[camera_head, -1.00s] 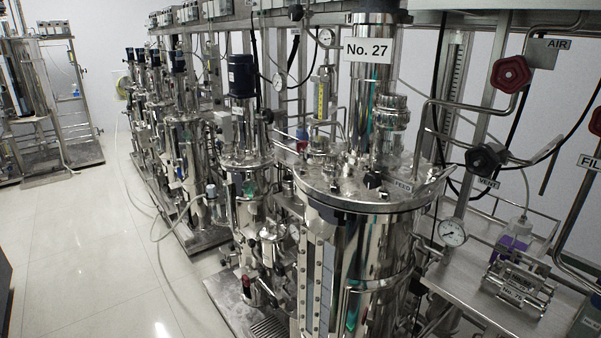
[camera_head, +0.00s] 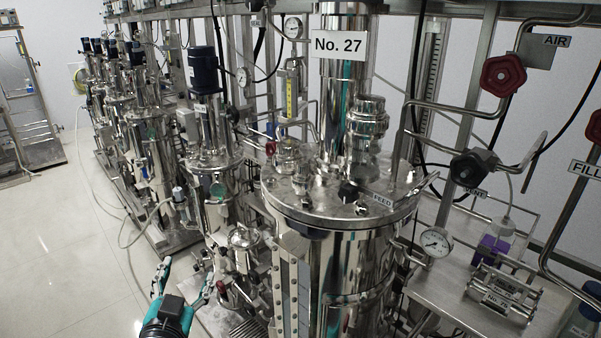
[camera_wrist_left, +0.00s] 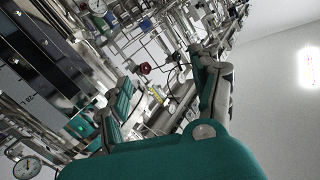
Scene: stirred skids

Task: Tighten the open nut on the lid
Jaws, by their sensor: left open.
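The steel vessel under the "No. 27" sign has a round lid (camera_head: 290,200) with several fittings on it. A black knob (camera_head: 348,191) stands on the lid beside the "FEED" label (camera_head: 382,200). Which fitting is the open nut I cannot tell at this size. My left gripper (camera_head: 186,274) is open and empty at the lower left, below the lid's level and apart from the vessel. Its spread fingers also show in the left wrist view (camera_wrist_left: 160,88), with frames and pipes beyond. My right gripper is not in view.
A tall steel column (camera_head: 342,85) rises from the lid. Pipes and a black valve knob (camera_head: 468,168) stand at the right. A pressure gauge (camera_head: 435,241) sits right of the vessel, near a bench (camera_head: 430,290). More vessels stand at the left; the floor (camera_head: 60,260) there is clear.

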